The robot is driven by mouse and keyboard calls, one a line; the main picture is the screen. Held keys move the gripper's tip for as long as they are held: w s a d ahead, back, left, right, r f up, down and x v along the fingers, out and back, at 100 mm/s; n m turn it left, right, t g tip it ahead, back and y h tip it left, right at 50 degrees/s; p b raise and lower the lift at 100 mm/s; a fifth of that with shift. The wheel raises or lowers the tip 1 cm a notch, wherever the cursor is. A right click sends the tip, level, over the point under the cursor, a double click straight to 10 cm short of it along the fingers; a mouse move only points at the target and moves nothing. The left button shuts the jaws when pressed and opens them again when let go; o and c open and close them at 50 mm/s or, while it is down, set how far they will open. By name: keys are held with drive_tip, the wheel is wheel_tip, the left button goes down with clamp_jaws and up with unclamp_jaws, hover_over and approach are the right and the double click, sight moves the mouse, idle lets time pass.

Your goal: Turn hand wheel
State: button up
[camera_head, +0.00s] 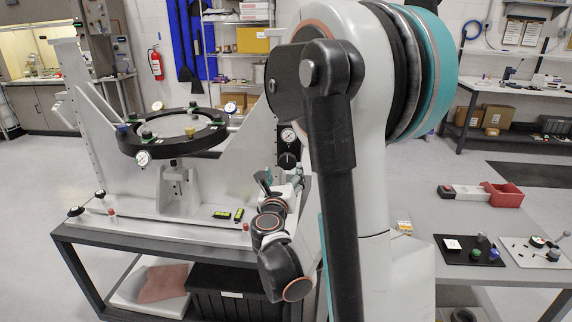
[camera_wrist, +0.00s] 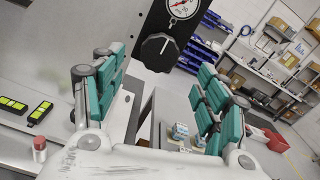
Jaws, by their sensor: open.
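A black round hand wheel (camera_wrist: 160,47) with a light pointer mark is on a black upright panel (camera_wrist: 183,45), below a white dial gauge (camera_wrist: 183,8) in the wrist view. In the head view the hand wheel (camera_head: 288,161) shows on the panel at the right of the fixture, under the gauge (camera_head: 288,136). My gripper (camera_wrist: 158,88) is open, with teal-padded fingers apart and nothing between them. The hand wheel appears beyond the fingertips, between them in the picture, and not touched. In the head view my gripper (camera_head: 267,184) is partly hidden by my own arm.
The grey fixture carries a black ring (camera_head: 203,143) with gauges and knobs, on a dark-framed bench (camera_head: 140,238). Two black-and-yellow blocks (camera_wrist: 26,108) and a red-and-white peg (camera_wrist: 39,149) stand near my left finger. A side table (camera_head: 530,276) at right holds panels and a red bin (camera_head: 504,195).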

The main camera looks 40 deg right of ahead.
drive_tip(key=b+x, duration=0.1)
drive_tip(key=x, duration=0.7)
drive_tip(key=shift+w+d, duration=0.15)
drive_tip(key=shift+w, duration=0.05)
drive_tip(key=c, duration=1)
